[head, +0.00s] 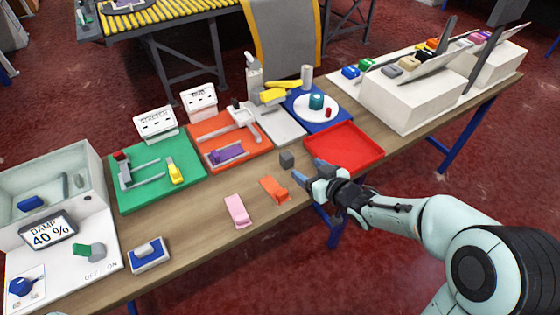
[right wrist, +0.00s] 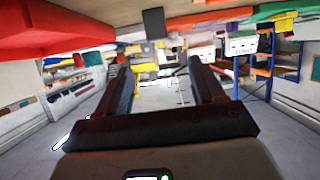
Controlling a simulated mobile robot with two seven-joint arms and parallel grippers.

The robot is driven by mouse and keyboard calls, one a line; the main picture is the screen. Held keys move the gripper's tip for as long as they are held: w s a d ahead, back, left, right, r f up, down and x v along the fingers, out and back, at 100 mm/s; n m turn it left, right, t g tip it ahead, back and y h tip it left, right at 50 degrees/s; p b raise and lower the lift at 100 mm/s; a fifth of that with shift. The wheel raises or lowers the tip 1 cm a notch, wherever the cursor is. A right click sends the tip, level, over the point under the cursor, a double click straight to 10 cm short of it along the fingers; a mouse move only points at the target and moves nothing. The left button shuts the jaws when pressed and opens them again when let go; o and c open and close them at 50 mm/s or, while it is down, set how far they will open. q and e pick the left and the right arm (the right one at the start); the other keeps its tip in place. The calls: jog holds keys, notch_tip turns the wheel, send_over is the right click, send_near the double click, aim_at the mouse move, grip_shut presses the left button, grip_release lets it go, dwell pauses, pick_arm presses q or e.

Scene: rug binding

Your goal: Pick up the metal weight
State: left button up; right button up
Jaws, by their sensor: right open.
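The metal weight (head: 287,159) looks like a small dark grey cube. It stands on the bare wooden table, left of the red tray. It also shows in the right wrist view as a dark block (right wrist: 154,23) at the top, beyond the fingertips. My right gripper (head: 309,170) is open and empty, just right of the cube and apart from it, near the table's front edge. Its two spread fingers (right wrist: 160,64) also show in the right wrist view with nothing between them. My left gripper is not in view.
The red tray (head: 343,141) lies empty just behind the right gripper. An orange block (head: 273,190) and a pink block (head: 237,211) lie left of the gripper. Green (head: 130,200) and orange (head: 204,138) mats with tools lie farther back. Bare wood surrounds the cube.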

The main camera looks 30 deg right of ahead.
aim_at(289, 157)
jog(key=x, duration=0.1)
jog(key=b+x, duration=0.1)
jog(key=x, duration=0.3)
jog(key=shift+d+f+b, duration=0.15)
jog(key=shift+f+b, duration=0.1)
jog(key=shift+b, duration=0.1)
jog(key=shift+w+f, duration=0.1)
jog(key=shift+w, duration=0.4)
jog(key=b+x, duration=0.1)
jog(key=x, duration=0.1)
jog(key=b+x, duration=0.1)
jog(key=x, duration=0.1)
jog(key=shift+w+f, duration=0.1)
jog(key=shift+f, duration=0.25)
jog(key=shift+w+f+b, duration=0.1)
jog(key=shift+w+b, duration=0.2)
jog(key=shift+w, duration=0.1)
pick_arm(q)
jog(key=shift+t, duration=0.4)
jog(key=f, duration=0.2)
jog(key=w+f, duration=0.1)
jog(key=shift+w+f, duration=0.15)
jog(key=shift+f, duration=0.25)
pick_arm(e)
grip_shut()
